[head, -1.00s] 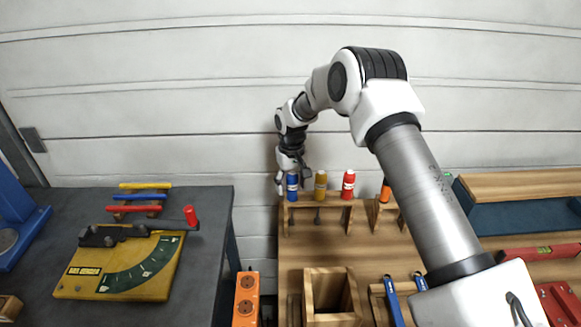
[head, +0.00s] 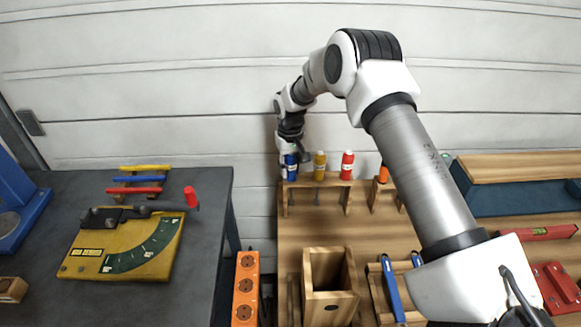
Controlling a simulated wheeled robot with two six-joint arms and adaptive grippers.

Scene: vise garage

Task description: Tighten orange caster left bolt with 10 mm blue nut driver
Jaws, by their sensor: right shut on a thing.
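The blue nut driver (head: 291,172) stands upright at the left end of a wooden rack (head: 318,184) against the back wall. My right gripper (head: 290,165) is around its blue handle from above and shut on it. The handle's upper part is partly hidden by the fingers. Whether the driver is lifted at all from its slot, I cannot tell. My left gripper is not in view. No orange caster or bolt can be made out.
A yellow driver (head: 320,166) and a red driver (head: 347,165) stand close to the right of the blue one. An orange handle (head: 383,173) is further right, partly behind my arm. A wooden box (head: 330,290) is in front; an orange power strip (head: 246,290) is left.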

